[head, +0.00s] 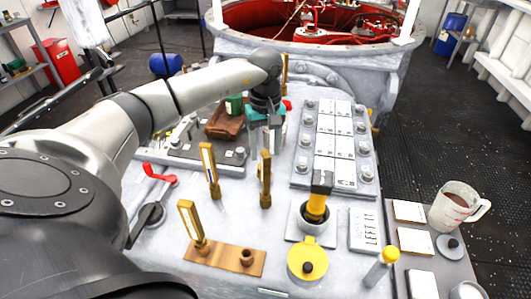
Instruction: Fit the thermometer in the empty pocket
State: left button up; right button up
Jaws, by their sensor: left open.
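A brass-framed thermometer (265,178) stands upright on the grey deck near the middle. A second thermometer (209,170) stands to its left, slightly tilted. A third thermometer (191,224) stands in the left pocket of a brown plate (222,258) at the front. My left gripper (266,148) is open and points down. Its fingers are just behind or above the top of the middle thermometer; I cannot tell whether they touch it. The right gripper is not in view.
A red-handled lever (158,174) stands at left. A yellow-and-black fitting (316,205) and a yellow lid (307,262) are right of the plate. A block of bolted grey plates (328,143) lies beyond. A jug (458,205) stands on the right side table.

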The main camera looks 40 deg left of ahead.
pick_arm(q)
notch_tip(320, 180, up, 13)
jog(key=p, duration=0.1)
dwell(0.6)
